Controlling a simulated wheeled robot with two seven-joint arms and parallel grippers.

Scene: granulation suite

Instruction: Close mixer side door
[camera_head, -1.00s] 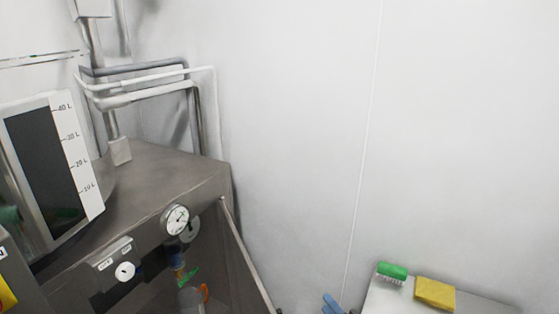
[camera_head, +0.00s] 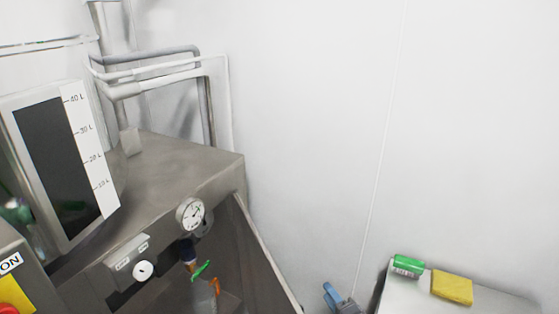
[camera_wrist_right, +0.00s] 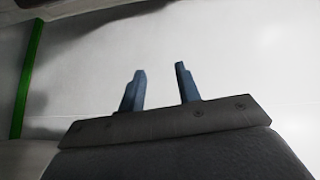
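The mixer (camera_head: 190,160) is a grey metal cabinet at the left of the head view. Its side door (camera_head: 262,250) shows as a thin panel slanting down and right from the cabinet's front right corner; it stands open, and its lower part is cut off. Inside the opening are a green-handled valve (camera_head: 202,271) and orange parts. My right gripper (camera_head: 338,296) shows its blue fingers at the bottom edge, right of the door and apart from it in the picture. In the right wrist view its two fingers (camera_wrist_right: 160,88) are spread with nothing between them. My left gripper is not seen.
A pale table (camera_head: 400,292) at the lower right holds a green brush (camera_head: 408,265) and a yellow sponge (camera_head: 452,287). A white wall (camera_head: 310,120) stands behind. A panel with a red button (camera_head: 8,308) is at the lower left. Pipes (camera_head: 150,65) rise behind the mixer.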

